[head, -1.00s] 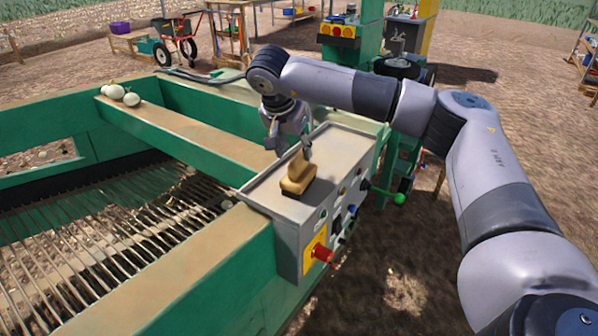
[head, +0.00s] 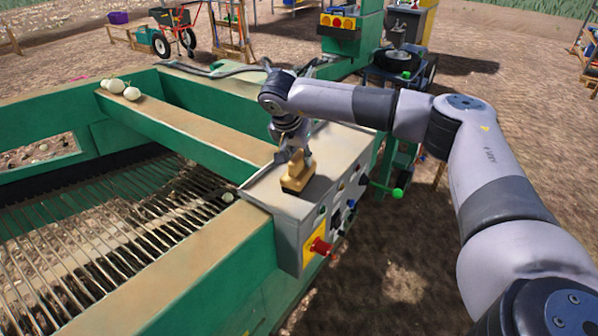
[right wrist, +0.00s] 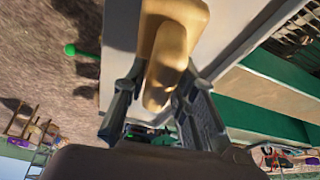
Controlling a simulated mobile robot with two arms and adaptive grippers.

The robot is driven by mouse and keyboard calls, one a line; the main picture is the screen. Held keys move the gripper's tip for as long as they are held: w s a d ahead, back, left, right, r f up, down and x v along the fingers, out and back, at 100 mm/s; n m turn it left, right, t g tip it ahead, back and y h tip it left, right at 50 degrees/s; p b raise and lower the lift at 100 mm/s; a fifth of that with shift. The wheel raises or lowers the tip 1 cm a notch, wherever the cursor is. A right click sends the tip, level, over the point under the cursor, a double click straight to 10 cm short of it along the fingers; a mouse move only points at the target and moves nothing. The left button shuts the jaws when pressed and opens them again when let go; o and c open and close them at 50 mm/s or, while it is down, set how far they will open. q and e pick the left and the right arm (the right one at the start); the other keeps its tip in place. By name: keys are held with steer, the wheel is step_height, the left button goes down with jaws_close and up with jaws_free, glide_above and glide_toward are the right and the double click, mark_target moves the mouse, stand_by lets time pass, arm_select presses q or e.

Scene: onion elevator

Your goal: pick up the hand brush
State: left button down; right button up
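The hand brush (head: 296,183), tan wood with a dark bristle strip below, rests on the grey top of the control box (head: 330,180). My right gripper (head: 292,158) is over the box, down at the brush's raised handle. In the right wrist view the handle of the brush (right wrist: 162,75) lies between the two spread fingers of my right gripper (right wrist: 163,88). The fingers look apart from the handle; any contact is hard to tell. My left gripper is out of view.
A red button (head: 320,246) on a yellow plate and several knobs stick out of the box's front. A green-knobbed lever (head: 397,192) is at its right. Green machine walls and a rod conveyor (head: 90,230) lie left. Pale onions (head: 131,93) sit on a ledge.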

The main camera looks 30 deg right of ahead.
jaws_close()
steer(key=shift+r, duration=0.15)
step_height(320, 180, up, 20)
steer(key=b, duration=0.4)
stand_by(0.4)
steer(key=shift+c, duration=0.4)
jaws_free()
jaws_close()
